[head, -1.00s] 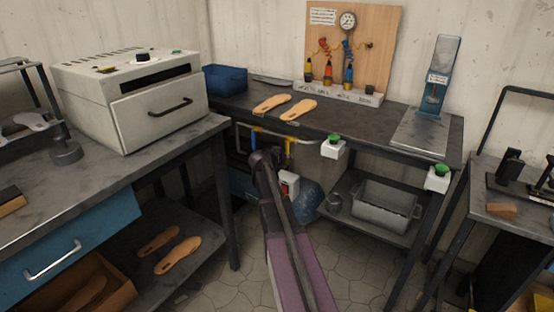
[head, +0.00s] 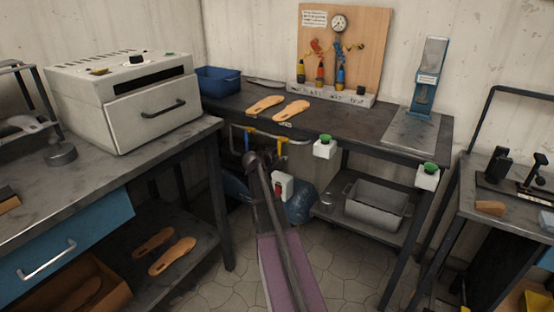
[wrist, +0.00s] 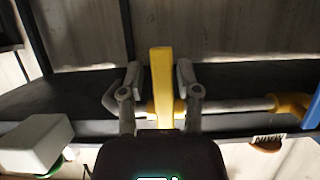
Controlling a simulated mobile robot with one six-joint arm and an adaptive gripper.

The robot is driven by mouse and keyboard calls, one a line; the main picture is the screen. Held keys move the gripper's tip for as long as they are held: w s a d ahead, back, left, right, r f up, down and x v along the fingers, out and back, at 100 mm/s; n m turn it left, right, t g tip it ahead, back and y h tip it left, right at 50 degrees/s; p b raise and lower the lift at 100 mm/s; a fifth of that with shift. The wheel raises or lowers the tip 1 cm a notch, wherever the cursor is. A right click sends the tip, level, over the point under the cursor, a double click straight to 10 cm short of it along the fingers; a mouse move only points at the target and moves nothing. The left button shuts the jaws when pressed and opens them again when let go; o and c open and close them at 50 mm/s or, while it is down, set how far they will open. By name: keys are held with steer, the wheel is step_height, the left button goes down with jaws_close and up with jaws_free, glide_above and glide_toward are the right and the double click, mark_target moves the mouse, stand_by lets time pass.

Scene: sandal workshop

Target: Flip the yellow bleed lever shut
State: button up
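The yellow bleed lever (wrist: 162,88) is a flat bar standing upright in the wrist view, crossing a pale pipe (wrist: 232,105). In the head view the lever (head: 281,149) hangs under the back bench, just right of my gripper (head: 257,160). In the wrist view my gripper (wrist: 160,76) is open, with one finger on each side of the lever. The fingertips are too small to make out in the head view.
A yellow pipe elbow (wrist: 292,106) is right of the lever in the wrist view. A white box with a green button (head: 325,147) hangs from the bench edge (head: 370,143).

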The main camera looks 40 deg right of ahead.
steer(key=shift+w, duration=0.1)
stand_by(0.5)
steer(key=s+a+f+n+g+y, duration=0.2)
steer(key=s+a+f+n+y, duration=0.4)
steer(key=a, duration=1)
steer(key=s+a+f+n+g+y, duration=0.15)
steer(key=s+a+n, duration=0.4)
steer(key=a, duration=0.95)
steer(key=s+a+f+n+g+y, duration=0.1)
steer(key=s+a+f+n+y, duration=0.3)
steer(key=s+a, duration=0.85)
steer(key=w+a+r+p, duration=0.1)
steer(key=w+r+p, duration=0.1)
steer(key=r+p, duration=1.2)
steer(key=w+a+r+m+y+p, duration=0.1)
steer(key=w+r+p, duration=0.1)
steer(key=r+p, duration=1.2)
steer(key=shift+w+a, duration=0.2)
steer(key=shift+a, duration=0.15)
